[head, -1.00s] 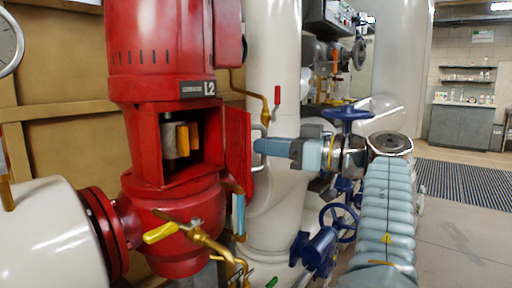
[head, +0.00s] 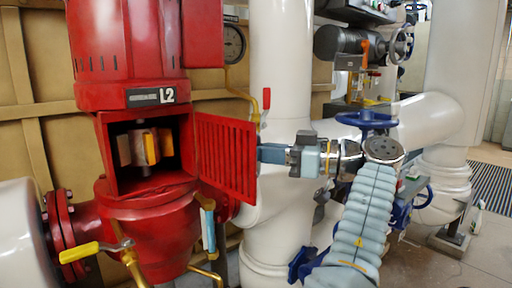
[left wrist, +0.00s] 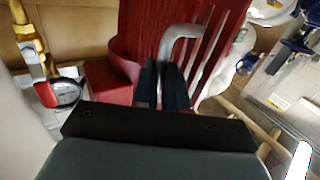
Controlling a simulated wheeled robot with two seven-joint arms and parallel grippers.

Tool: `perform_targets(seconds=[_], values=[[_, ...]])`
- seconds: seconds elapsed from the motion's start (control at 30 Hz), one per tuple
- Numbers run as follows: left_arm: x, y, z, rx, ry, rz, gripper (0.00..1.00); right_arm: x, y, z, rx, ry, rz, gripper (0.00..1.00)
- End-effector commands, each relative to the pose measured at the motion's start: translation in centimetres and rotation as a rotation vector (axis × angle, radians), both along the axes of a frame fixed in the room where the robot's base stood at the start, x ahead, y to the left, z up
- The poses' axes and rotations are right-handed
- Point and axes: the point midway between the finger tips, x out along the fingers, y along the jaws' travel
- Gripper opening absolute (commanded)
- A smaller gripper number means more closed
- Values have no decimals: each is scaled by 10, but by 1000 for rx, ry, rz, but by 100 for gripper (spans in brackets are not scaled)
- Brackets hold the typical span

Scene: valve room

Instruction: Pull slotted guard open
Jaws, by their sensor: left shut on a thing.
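The red slotted guard (head: 226,155) is hinged at the right side of a square opening in the red L2 pump housing (head: 140,200). It stands swung well out to the right, and the opening is uncovered. A coupling (head: 146,148) shows inside. My left gripper (head: 263,153) reaches the guard's free edge from the right. In the left wrist view, its dark fingers (left wrist: 162,88) are shut on the grey bent handle (left wrist: 180,40) beside the guard's slots (left wrist: 205,45). The handle is hidden in the head view. My right gripper is not in view.
A thick white pipe (head: 281,70) stands right behind the guard and my left gripper. A red-handled valve (head: 265,98) is above the guard. A yellow-handled valve (head: 85,251) sits below left. A blue handwheel (head: 367,120) is behind my left wrist.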

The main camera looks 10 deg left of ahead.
Motion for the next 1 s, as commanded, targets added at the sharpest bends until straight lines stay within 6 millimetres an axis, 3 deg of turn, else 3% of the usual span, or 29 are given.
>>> perform_targets(seconds=[0.47, 0.5, 0.67, 1.0], values=[[2, 4, 1, -1, 3, 11, 0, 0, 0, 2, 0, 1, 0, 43], [2, 4, 1, -2, 3, 11, 15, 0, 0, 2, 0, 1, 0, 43], [2, 2, 1, -1, 2, 9, 38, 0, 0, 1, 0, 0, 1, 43], [1, 0, 0, -1, 1, 5, 38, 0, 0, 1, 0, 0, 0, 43]])
